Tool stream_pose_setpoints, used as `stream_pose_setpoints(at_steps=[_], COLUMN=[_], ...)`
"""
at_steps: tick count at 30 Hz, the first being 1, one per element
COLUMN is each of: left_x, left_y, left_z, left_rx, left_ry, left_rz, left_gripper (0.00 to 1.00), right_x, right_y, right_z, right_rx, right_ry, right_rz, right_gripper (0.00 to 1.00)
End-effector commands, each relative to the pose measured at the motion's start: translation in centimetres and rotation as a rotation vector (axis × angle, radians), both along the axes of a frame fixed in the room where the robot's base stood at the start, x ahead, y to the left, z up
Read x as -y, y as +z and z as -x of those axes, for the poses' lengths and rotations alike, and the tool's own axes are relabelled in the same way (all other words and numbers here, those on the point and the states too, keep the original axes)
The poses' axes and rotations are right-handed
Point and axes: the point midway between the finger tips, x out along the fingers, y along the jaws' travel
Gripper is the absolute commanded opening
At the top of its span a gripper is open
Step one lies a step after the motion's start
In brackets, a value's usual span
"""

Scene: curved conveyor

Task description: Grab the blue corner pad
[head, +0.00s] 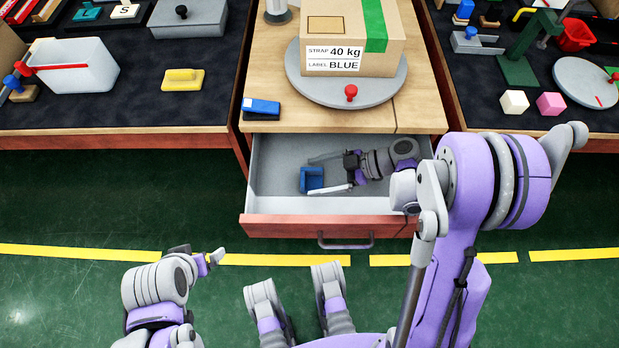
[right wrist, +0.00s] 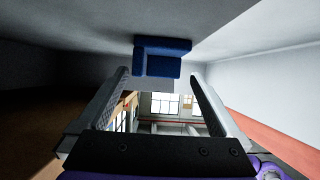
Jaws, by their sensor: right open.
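The blue corner pad (head: 312,180), a small L-shaped block, lies on the floor of the open grey drawer (head: 272,203). My right gripper (head: 318,176) reaches into the drawer from the right. It is open, with one finger on the far side of the pad and one on the near side. In the right wrist view the pad (right wrist: 163,60) sits at the mouth between the fingertips (right wrist: 160,76), with no clear contact. My left gripper (head: 208,261) is low at the left, away from the drawer; its jaws are too unclear to judge.
Above the drawer, a cardboard box (head: 385,62) stands on a grey turntable (head: 350,92) with a red knob. A blue stapler-like object (head: 261,107) lies at the tabletop's left edge. The drawer walls surround my right gripper closely. Dark side tables hold several objects.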

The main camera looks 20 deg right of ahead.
Motion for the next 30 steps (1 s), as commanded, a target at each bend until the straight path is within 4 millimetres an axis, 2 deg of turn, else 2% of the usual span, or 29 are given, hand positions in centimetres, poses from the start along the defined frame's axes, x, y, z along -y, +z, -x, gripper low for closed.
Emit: stream_pose_setpoints(at_steps=[4,12,14,25,30], left_x=[0.0,0.0,0.0,0.0,0.0], left_y=[-0.6,-0.5,-0.5,-0.5,-0.5], left_z=[-0.1,-0.1,-0.1,-0.1,-0.1], left_rx=[-0.002,-0.002,-0.002,-0.002,-0.002], left_ry=[0.000,0.000,0.000,0.000,0.000], left_rz=[0.000,0.000,0.000,0.000,0.000], left_gripper=[1.00,1.00,1.00,1.00,1.00], right_x=[-1.5,-1.7,-1.7,-1.7,-1.7], right_y=[-0.8,-0.9,-0.9,-0.9,-0.9], right_z=[-0.4,-0.5,-0.5,-0.5,-0.5], right_rx=[-0.001,-0.001,-0.001,-0.001,-0.001], right_ry=[0.002,0.000,0.000,0.000,0.000], right_rz=[0.000,0.000,0.000,0.000,0.000], right_gripper=[1.00,1.00,0.91,0.24,0.22])
